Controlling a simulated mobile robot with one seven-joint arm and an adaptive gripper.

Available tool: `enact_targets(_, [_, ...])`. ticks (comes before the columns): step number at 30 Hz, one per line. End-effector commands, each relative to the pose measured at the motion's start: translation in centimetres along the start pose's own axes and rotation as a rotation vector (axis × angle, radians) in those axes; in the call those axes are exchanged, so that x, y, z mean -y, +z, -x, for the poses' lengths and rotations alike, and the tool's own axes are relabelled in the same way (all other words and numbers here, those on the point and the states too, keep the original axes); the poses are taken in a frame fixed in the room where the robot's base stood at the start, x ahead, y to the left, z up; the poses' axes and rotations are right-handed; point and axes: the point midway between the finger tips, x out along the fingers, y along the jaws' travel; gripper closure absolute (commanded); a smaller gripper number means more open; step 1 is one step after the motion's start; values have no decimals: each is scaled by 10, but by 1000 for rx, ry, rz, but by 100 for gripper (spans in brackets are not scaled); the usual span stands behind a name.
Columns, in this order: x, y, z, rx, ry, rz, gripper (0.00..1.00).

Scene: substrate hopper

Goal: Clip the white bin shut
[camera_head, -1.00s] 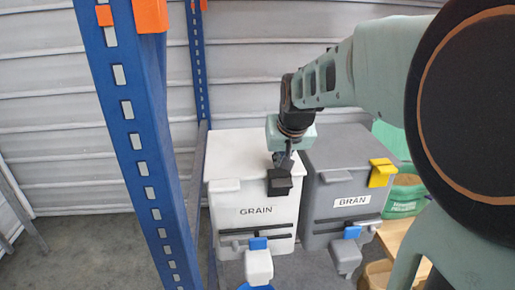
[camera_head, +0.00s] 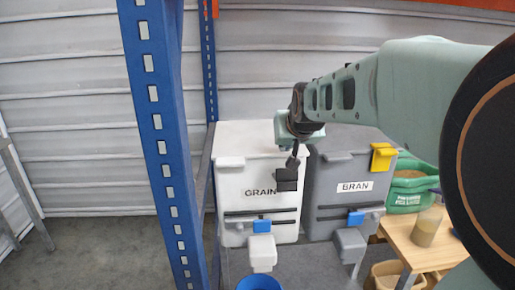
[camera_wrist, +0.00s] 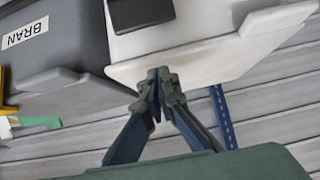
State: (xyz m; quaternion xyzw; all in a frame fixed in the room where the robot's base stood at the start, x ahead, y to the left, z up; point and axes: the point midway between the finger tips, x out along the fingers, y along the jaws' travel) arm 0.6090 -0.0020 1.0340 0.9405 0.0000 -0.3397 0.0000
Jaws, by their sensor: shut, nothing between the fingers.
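The white bin (camera_head: 233,185), labelled GRAIN, stands at the middle of the head view with its lid down. Its black clip (camera_head: 287,182) is at the right of the front, below the lid's front edge, beside the label's right end. I cannot tell whether it is latched. In the wrist view the clip (camera_wrist: 140,13) shows at the top, in front of the white bin (camera_wrist: 200,45). My gripper (camera_head: 293,162) is just above the clip. In the wrist view my gripper (camera_wrist: 157,75) has its fingers together and empty, apart from the clip in the picture.
A grey bin (camera_head: 325,195), labelled BRAN, with a yellow clip (camera_head: 383,157) stands close on the right. A blue rack post (camera_head: 160,130) rises on the left. A wooden table (camera_head: 415,252) and a green bag (camera_head: 405,195) are at the right.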

Motion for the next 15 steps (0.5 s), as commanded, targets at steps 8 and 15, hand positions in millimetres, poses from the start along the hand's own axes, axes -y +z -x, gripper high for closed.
enact_targets(8, [0,-3,-10,1,0,-1,100])
enact_targets(15, [0,-5,-15,1,0,-1,100])
